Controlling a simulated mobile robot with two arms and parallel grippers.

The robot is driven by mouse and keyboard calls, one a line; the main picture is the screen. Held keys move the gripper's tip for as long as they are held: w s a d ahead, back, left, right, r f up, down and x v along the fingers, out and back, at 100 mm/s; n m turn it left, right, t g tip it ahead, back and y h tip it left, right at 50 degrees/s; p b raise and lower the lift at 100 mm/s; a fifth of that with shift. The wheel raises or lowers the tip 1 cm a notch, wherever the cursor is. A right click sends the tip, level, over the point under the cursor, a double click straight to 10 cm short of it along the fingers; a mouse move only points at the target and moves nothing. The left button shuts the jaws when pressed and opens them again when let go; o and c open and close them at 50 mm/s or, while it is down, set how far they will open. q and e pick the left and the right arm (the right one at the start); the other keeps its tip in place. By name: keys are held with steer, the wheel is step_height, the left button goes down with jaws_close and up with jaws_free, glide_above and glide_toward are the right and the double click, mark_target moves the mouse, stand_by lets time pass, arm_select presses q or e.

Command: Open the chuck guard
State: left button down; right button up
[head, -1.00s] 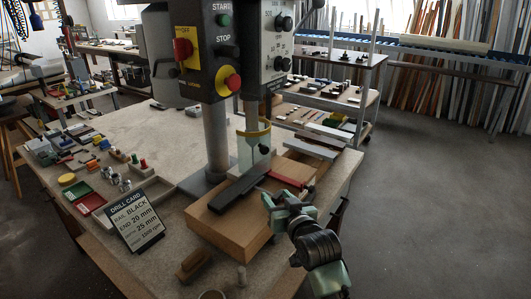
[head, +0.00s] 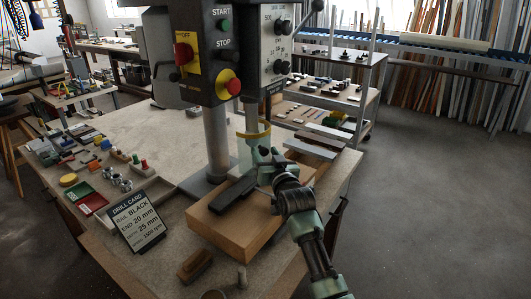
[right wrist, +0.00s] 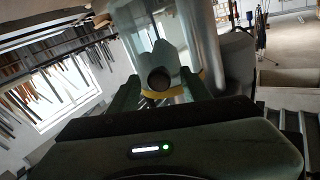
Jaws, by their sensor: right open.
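The chuck guard (head: 244,152) is a clear shield with a yellow band, hanging around the drill press spindle above the wooden block. It looks closed. In the right wrist view the clear guard (right wrist: 143,32) fills the upper middle, and its dark round knob (right wrist: 158,79) sits between my fingers. My right gripper (head: 264,157) is open at the guard's front right side, hiding the knob in the head view. Its fingers (right wrist: 160,84) stand either side of the knob; I cannot tell whether they touch it. My left gripper is not in view.
A black rail (head: 234,190) lies on the wooden block (head: 230,228) below the guard. A drill card (head: 137,219) stands at front left. Trays and small parts line the bench's left side. The control box (head: 208,60) is above. The bench middle is clear.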

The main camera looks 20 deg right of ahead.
jaws_close()
stand_by(1.5)
